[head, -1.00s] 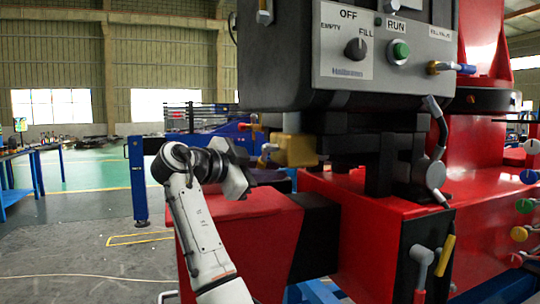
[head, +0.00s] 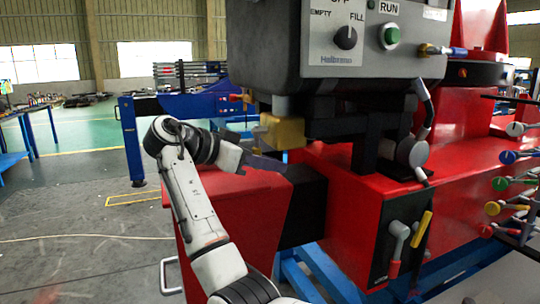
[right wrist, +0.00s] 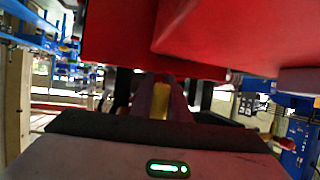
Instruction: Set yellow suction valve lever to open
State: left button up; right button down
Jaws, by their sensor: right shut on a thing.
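My right gripper (head: 284,171) reaches in from the left toward the red machine, just below a yellow block (head: 282,131); its fingertips are hard to make out in the head view. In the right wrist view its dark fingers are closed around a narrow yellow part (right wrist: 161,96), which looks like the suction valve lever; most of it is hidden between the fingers. Its open or closed setting cannot be read. Another yellow-handled lever (head: 421,229) stands tilted on the machine's black front panel, clear of the gripper. My left gripper is not in view.
The grey control box (head: 300,85) hangs above the gripper. The red machine body (head: 350,205) stands close to the right. A red-tipped grey lever (head: 397,250) sits on the front panel. A blue post (head: 131,140) stands at left.

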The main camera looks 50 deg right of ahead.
jog(key=shift+s+d+r, duration=0.1)
jog(key=shift+d+r, duration=0.05)
jog(key=shift+r, duration=0.35)
jog(key=c, duration=1.7)
grip_release()
jog(key=shift+f, duration=0.2)
jog(key=v, duration=1)
jog(key=shift+a+b, duration=0.25)
jog(key=shift+b, duration=0.1)
